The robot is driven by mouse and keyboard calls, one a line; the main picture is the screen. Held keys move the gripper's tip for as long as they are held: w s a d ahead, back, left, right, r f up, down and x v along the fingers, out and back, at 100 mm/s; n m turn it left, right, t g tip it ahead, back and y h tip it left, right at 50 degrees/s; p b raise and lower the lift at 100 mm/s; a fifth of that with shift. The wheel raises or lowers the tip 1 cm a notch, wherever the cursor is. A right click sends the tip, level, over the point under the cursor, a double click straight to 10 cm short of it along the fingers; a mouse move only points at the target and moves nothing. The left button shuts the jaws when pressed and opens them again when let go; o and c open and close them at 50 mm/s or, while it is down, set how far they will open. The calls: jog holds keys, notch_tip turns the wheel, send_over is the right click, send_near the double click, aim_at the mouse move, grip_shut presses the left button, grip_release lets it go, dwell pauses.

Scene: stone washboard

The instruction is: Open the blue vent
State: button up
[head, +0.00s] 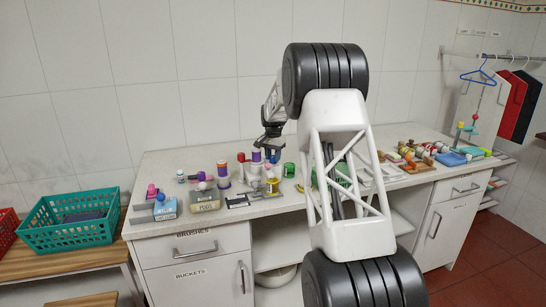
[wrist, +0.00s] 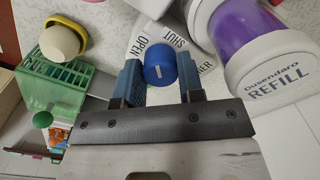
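The blue vent knob (wrist: 159,67) is a round blue cap with a short white mark. It shows in the wrist view in front of a white label plate (wrist: 140,45) printed OPEN and SHUT. My gripper (wrist: 160,75) has its two blue fingers apart, one on each side of the knob in the picture. Only slim gaps show beside the knob, and I cannot tell whether either finger touches it. In the head view my gripper (head: 271,144) points down over the back middle of the counter; the knob cannot be made out clearly there.
A purple and white refill bottle (wrist: 258,45) stands close to the right finger. A green basket (wrist: 50,85) and a yellow and cream object (wrist: 62,40) lie to the left. The white counter (head: 150,172) is crowded with bottles and blocks around my gripper.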

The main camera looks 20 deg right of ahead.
jog(key=shift+c, duration=1)
jog(key=shift+n, duration=0.4)
jog(key=n, duration=0.4)
jog(key=shift+d+r+n, duration=0.1)
jog(key=shift+n, duration=2)
jog(key=o, duration=0.9)
jog(key=shift+o, duration=0.2)
